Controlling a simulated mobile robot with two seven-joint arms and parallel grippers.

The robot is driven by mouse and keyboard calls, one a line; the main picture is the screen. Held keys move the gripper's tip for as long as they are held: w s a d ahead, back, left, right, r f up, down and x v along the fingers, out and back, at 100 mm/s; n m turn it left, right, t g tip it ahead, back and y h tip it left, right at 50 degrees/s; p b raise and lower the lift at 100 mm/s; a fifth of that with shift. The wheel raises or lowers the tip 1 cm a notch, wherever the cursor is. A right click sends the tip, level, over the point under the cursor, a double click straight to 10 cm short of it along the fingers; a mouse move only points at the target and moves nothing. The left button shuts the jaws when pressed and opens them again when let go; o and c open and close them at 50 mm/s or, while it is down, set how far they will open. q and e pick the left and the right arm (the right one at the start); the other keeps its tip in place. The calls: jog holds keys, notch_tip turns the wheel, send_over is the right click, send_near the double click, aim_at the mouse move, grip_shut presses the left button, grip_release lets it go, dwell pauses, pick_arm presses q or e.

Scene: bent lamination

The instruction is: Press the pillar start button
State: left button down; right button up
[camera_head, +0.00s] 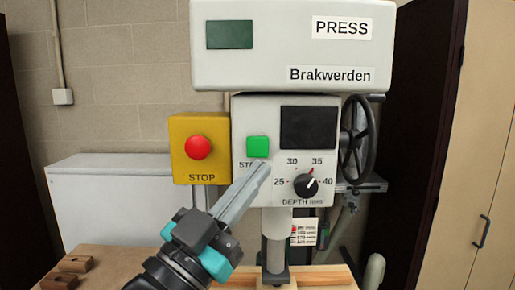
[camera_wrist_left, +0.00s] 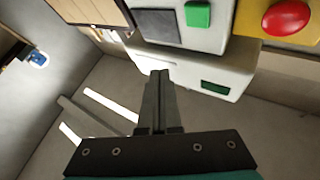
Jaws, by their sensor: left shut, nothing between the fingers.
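The green start button (camera_head: 258,147) sits on the grey control panel of the press, above a partly covered label. It also shows at the top of the left wrist view (camera_wrist_left: 198,14). My left gripper (camera_head: 263,166) is shut and empty, its fingers pointing up toward the panel. In the head view its tips appear just below the button and cover part of the label. In the left wrist view the fingertips (camera_wrist_left: 160,74) appear apart from the button. My right gripper is not in view.
A red stop button (camera_head: 198,147) on a yellow box (camera_head: 180,166) is left of the green button. A depth knob (camera_head: 306,185) and a dark screen (camera_head: 308,127) are to its right. A black handwheel (camera_head: 358,140) stands at the press's right side. Wooden blocks (camera_head: 76,264) lie at lower left.

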pick_arm(q)
send_near(265, 144)
jog(key=d+r, duration=0.3)
jog(key=shift+w+d+b, duration=0.2)
jog(key=shift+w+b, duration=0.15)
jog(key=shift+w, duration=1)
dwell(0.6)
jog(key=shift+w, duration=0.15)
jog(key=shift+w, duration=0.3)
jog(key=shift+w, duration=0.45)
dwell(0.8)
jog(key=shift+p, duration=0.3)
jog(key=shift+s, duration=0.9)
